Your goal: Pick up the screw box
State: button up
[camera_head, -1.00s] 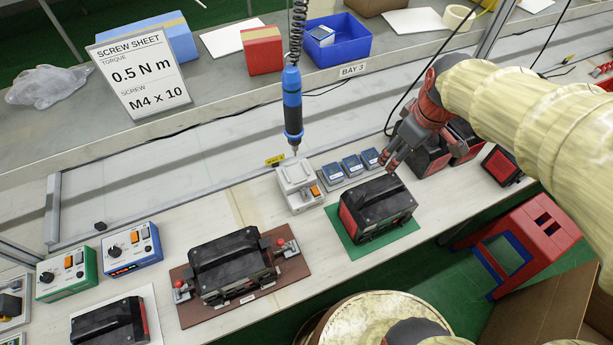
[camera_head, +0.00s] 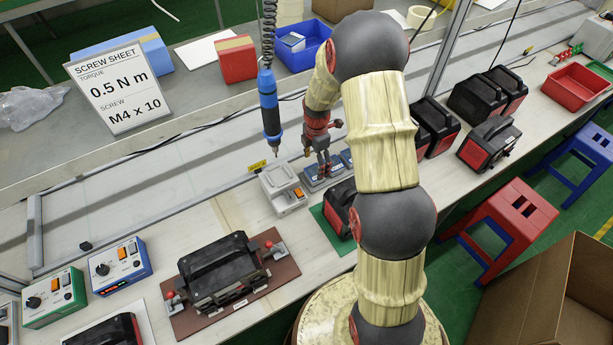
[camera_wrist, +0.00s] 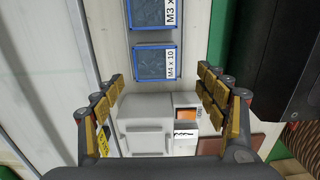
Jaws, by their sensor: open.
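Small blue screw boxes stand in a row beside a grey screw feeder (camera_head: 284,188). In the wrist view, the box labelled M4 x 10 (camera_wrist: 152,63) is nearest the feeder, and another box marked M3 (camera_wrist: 152,12) is beyond it, cut by the frame edge. My gripper (camera_head: 324,166) hangs over the row in the head view and partly hides the boxes. In the wrist view, my gripper (camera_wrist: 162,78) is open and empty, its fingers spread wider than the M4 x 10 box, which lies between and beyond the fingertips.
A blue hanging screwdriver (camera_head: 269,105) is just left of my gripper. A black and red device sits on a green mat (camera_head: 330,231) in front of the boxes. The sign (camera_head: 112,86) reads M4 x 10. A brown fixture mat (camera_head: 285,275) lies to the left.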

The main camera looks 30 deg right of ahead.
aim_at(315, 172)
jog(key=shift+w+d+f+b, duration=0.15)
jog(key=shift+f+b, duration=0.25)
jog(key=shift+f, duration=1.4)
jog(key=shift+w+d+f+b, duration=0.1)
jog(key=shift+w+f+b, duration=0.25)
jog(key=shift+f, duration=1.4)
jog(key=shift+s, duration=0.1)
jog(key=shift+c, duration=0.4)
jog(key=c, duration=1.1)
jog(key=shift+c, duration=0.5)
